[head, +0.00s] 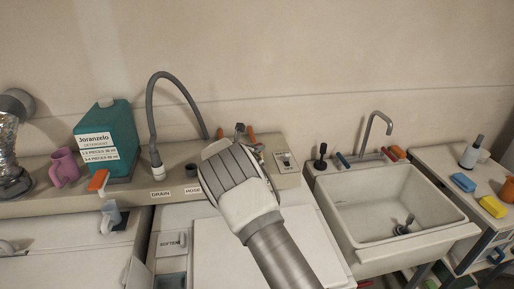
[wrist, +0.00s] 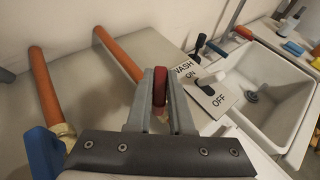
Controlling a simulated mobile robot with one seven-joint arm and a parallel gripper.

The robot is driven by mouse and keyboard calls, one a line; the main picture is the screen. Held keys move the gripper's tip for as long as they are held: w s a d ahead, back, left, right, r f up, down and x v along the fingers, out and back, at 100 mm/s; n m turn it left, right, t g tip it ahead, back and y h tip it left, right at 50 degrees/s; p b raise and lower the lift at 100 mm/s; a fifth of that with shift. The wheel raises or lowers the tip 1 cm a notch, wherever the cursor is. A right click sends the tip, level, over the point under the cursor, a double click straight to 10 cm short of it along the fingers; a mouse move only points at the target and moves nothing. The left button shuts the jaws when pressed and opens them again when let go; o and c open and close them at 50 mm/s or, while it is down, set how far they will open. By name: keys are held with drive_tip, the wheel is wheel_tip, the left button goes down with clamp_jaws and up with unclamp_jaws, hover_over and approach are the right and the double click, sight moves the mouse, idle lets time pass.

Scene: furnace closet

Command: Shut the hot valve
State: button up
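The hot valve's red handle (wrist: 159,86) stands between my fingertips in the wrist view, at the near end of an orange pipe. My gripper (wrist: 160,82) has its two grey fingers on either side of the handle. They appear to touch both its sides, with only a narrow gap between them. A blue valve handle (wrist: 44,154) shows at the lower left, by the other orange pipe (wrist: 44,90). In the head view, my arm hides the fingers and the red handle, and only the orange pipe tops (head: 251,137) show behind it.
A WASH/ON/OFF switch plate (wrist: 210,92) lies right of my gripper. A white sink (head: 385,205) with a grey tap (head: 376,128) stands further right. A teal detergent jug (head: 108,138), a pink mug (head: 64,168) and a grey drain hose (head: 152,110) are on the left.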

clamp_jaws()
drive_tip(key=shift+w+a+r+m+g+h, duration=0.15)
drive_tip(key=shift+m+g+h, duration=0.15)
drive_tip(key=shift+m+h, duration=0.3)
drive_tip(key=shift+m+g+h+b, duration=0.5)
drive_tip(key=shift+m+h, duration=0.1)
drive_tip(key=shift+w+m+h+b, duration=0.15)
drive_tip(key=shift+m+h+b, duration=0.15)
drive_tip(key=shift+b, duration=0.15)
drive_tip(key=shift+r+m+g+h+b, duration=0.15)
drive_tip(key=shift+m+g+h+b, duration=0.4)
drive_tip(key=shift+b, duration=0.65)
